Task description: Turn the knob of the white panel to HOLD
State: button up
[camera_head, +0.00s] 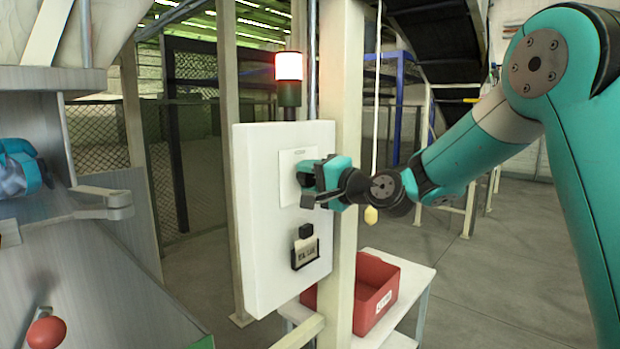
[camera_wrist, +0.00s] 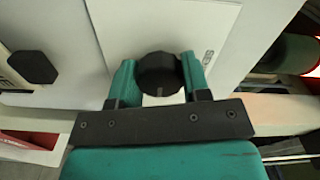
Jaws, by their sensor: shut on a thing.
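The white panel (camera_head: 262,240) is fixed to an upright post. A lighter square plate (camera_head: 288,190) sits on its upper part. The black round knob (camera_wrist: 159,75) is on that plate in the wrist view, with a small pale mark on its lower edge. My gripper (camera_head: 308,185) is at the plate, and its two teal fingers also show in the wrist view (camera_wrist: 158,82), one on each side of the knob, shut on it. In the head view the gripper hides the knob. The HOLD label cannot be read in either view.
A second black knob (camera_head: 306,231) and a card holder (camera_head: 305,251) are lower on the panel. A lit red and white lamp (camera_head: 288,67) stands above it. A red bin (camera_head: 376,290) sits on a white table (camera_head: 412,290) below. A yellow pull (camera_head: 371,215) hangs close under my wrist.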

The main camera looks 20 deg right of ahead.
jog(key=o, duration=0.9)
jog(key=shift+b+v, duration=3.3)
jog(key=shift+v, duration=5.4)
